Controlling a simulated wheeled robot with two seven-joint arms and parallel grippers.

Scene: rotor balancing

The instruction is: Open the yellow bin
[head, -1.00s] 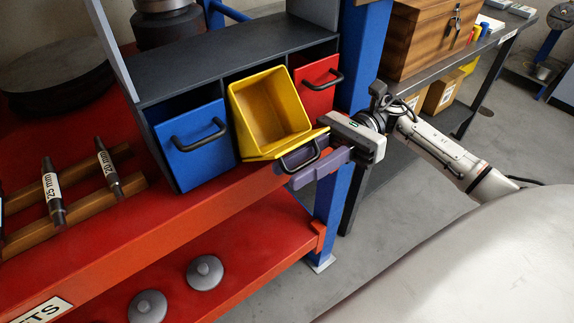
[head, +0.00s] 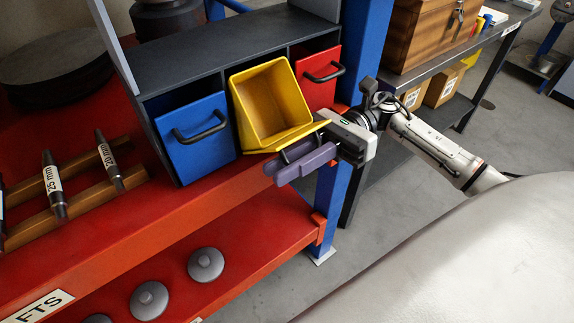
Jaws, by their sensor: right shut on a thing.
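The yellow bin (head: 268,99) sits in the middle slot of a dark cabinet, between the blue and red bins. It is tilted forward, its open top facing out and its empty inside showing. Its front face is low and near level, with a dark handle at its front edge, mostly hidden by my gripper. My right gripper (head: 298,160) is at that front edge, its purple fingers shut on the handle. My left gripper is not in view.
The blue bin (head: 194,140) and the red bin (head: 319,78) are shut on either side. The dark cabinet (head: 225,52) stands on a red shelf (head: 130,235). Labelled shafts (head: 108,160) lie on a wooden rack at left. Grey discs (head: 206,264) lie on the lower shelf. A blue post (head: 364,50) stands beside my right arm.

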